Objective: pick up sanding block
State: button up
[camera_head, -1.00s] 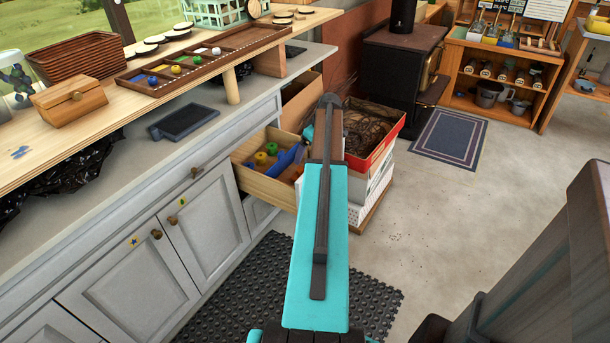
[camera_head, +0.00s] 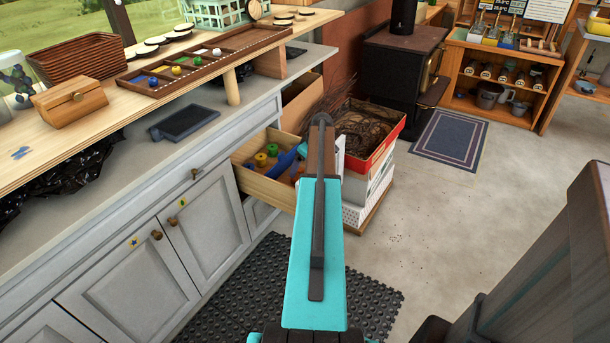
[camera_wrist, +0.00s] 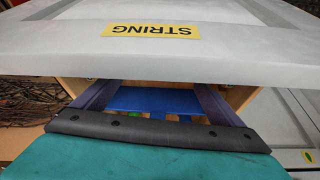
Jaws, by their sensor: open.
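I cannot pick out the sanding block for certain. An open wooden drawer (camera_head: 268,188) juts from the grey cabinet in the head view. It holds blue, yellow and green round items and a long blue piece (camera_head: 287,161); my arm hides its right part. In the wrist view, my gripper (camera_wrist: 157,85) is open, its two dark fingers spread apart. Behind and between them lies a flat blue thing (camera_wrist: 155,100), with bits of green beside it. My gripper bar covers its near part, and I see no contact. In the head view my arm hides the gripper.
A grey front with a yellow STRING label (camera_wrist: 152,30) spans the top of the wrist view. Stacked boxes with a red one (camera_head: 385,150) on top stand right of the drawer. A black mat (camera_head: 250,290) lies on the floor. Open floor (camera_head: 450,240) extends to the right.

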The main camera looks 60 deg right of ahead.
aim_at(300, 170)
dwell(0.3)
jog(key=shift+x, duration=2.6)
jog(key=shift+w, duration=0.15)
jog(key=shift+c, duration=0.3)
jog(key=c, duration=1.1)
